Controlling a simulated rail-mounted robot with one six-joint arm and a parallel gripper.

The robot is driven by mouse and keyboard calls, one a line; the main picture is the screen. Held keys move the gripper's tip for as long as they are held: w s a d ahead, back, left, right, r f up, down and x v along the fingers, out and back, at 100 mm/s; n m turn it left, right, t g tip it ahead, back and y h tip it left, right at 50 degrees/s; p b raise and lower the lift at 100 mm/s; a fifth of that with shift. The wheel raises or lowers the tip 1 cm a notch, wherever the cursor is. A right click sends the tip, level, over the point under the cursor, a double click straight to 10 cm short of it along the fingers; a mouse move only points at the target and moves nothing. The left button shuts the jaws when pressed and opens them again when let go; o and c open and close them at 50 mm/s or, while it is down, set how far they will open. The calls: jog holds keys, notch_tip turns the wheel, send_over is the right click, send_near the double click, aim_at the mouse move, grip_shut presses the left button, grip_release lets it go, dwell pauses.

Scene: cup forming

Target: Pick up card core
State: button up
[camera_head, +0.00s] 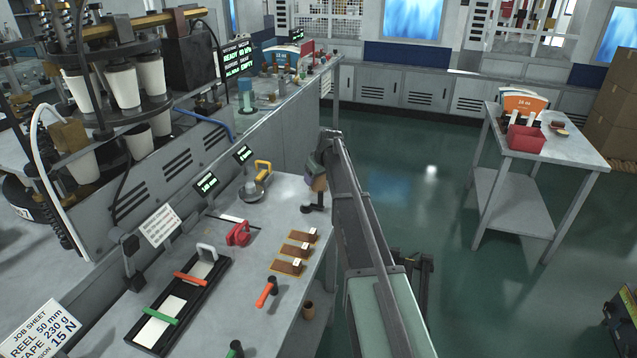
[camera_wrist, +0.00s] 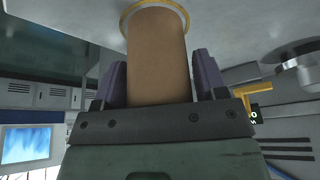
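The card core (camera_wrist: 158,60) is a plain brown cardboard tube. In the wrist view it stands between the two purple-grey fingers of my gripper (camera_wrist: 160,78), which lie against both its sides, so the gripper looks shut on it. A yellow ring shows around the far end of the core. In the head view my gripper (camera_head: 317,172) is at the right edge of the grey workbench, with the brown core (camera_head: 318,184) below it. A dark patch lies under the core, and I cannot tell whether the core touches the bench.
A side table (camera_head: 580,150) with a red bin (camera_head: 526,139) stands right. Green floor between is clear.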

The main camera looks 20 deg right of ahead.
jog(key=c, duration=0.6)
jog(key=shift+r, duration=0.15)
notch_tip(320, 180, up, 20)
jog(key=p, duration=2)
